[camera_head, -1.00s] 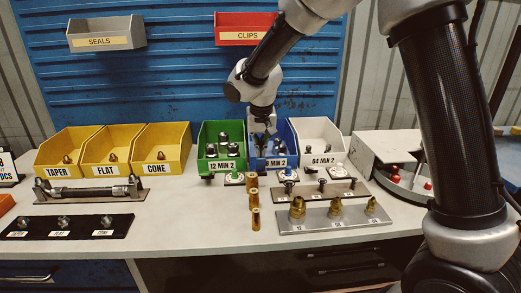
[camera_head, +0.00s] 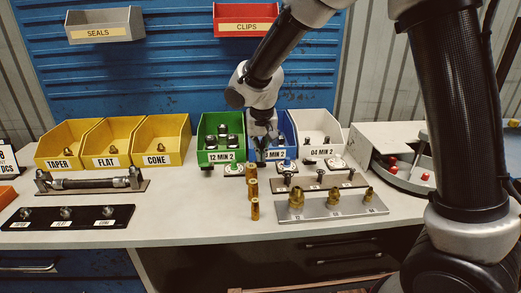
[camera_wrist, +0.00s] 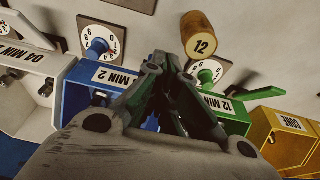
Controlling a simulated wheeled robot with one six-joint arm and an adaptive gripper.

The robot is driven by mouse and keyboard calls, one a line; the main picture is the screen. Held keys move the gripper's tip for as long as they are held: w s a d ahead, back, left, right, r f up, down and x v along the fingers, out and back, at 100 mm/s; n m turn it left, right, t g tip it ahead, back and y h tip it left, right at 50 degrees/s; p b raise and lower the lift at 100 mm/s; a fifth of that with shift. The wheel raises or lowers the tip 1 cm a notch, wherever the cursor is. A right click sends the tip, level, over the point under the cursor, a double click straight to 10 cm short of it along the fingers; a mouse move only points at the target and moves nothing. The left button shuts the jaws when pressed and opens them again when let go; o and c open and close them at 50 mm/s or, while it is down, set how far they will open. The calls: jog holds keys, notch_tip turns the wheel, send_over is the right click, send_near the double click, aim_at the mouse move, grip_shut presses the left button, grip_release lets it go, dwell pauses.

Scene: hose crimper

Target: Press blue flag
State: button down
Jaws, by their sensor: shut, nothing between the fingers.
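My gripper (camera_head: 262,160) is shut and empty, pointing down in front of the blue bin (camera_head: 291,130). It partly covers the bin's label in the head view. In the wrist view my gripper (camera_wrist: 160,62) has its fingers together, between the blue bin (camera_wrist: 78,95) and the green bin (camera_wrist: 232,122). A white dial with a blue piece at its centre (camera_wrist: 97,47) stands by the blue bin; this dial also shows in the head view (camera_head: 288,168), right of the fingertips. I cannot make out a separate blue flag, nor whether the fingers touch anything.
A dial with a green centre (camera_wrist: 207,75) is close right of the fingers in the wrist view. Brass cylinders (camera_head: 252,188) stand in front of my gripper. A metal plate with brass fittings (camera_head: 330,208) lies front right.

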jog(key=shift+w, duration=0.1)
jog(key=shift+w, duration=0.7)
jog(key=shift+w+r, duration=0.15)
jog(key=shift+r, duration=0.05)
jog(key=r, duration=0.2)
jog(key=w+r, duration=0.1)
jog(key=shift+w+r, duration=0.2)
jog(key=shift+r, duration=0.2)
jog(key=s+r, duration=0.6)
jog(key=shift+s, duration=0.35)
jog(key=shift+r, duration=0.1)
